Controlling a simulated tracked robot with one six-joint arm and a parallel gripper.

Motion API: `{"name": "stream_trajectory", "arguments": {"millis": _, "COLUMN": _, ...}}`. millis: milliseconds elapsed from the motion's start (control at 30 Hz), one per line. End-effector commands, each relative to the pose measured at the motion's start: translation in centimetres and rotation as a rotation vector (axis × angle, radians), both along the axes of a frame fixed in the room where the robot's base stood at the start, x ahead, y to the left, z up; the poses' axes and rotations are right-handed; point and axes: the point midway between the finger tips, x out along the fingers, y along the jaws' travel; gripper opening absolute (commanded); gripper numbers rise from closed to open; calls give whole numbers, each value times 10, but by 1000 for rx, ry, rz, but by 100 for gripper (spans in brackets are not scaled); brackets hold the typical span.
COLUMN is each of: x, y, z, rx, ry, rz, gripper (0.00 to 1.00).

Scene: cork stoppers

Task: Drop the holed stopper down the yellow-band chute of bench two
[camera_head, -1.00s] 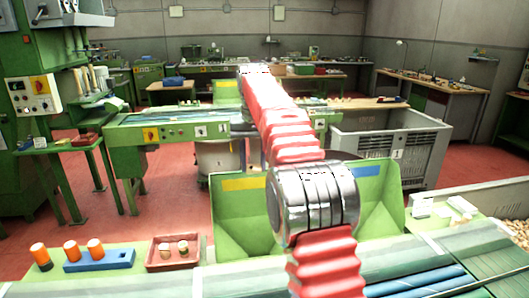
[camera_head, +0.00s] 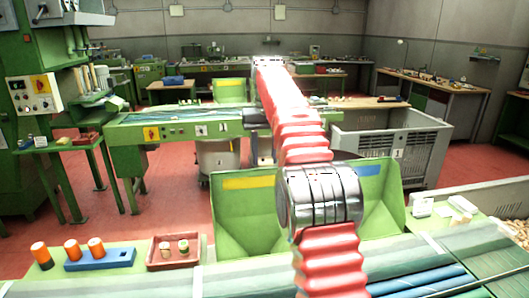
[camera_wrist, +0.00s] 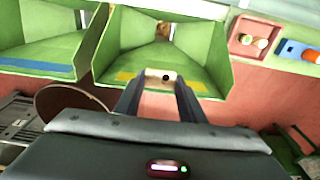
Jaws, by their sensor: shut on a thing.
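The holed stopper (camera_wrist: 158,76), pale with a dark hole in its end, is between the fingertips of my gripper (camera_wrist: 159,82) in the wrist view. My gripper is shut on it. Behind it is the green chute with the yellow band (camera_wrist: 199,87); the stopper overlaps the banded edge in the picture, and its height above it is unclear. In the head view the same yellow band (camera_head: 246,183) is left of my arm. My gripper and the stopper do not show there, hidden by the arm.
A blue-band chute (camera_wrist: 36,68) adjoins on the left in the wrist view. A red tray (camera_wrist: 232,47) with stoppers and a blue block (camera_wrist: 288,46) with orange-topped pieces are at right. A grey bin (camera_head: 388,143) stands beyond the chutes in the head view.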

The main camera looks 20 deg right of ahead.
Motion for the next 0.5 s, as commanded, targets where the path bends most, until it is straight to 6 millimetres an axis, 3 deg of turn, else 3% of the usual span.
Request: {"name": "stream_trajectory", "arguments": {"millis": 500, "x": -1, "y": 0, "z": -44, "rx": 0, "ry": 0, "rz": 0, "gripper": 16}}
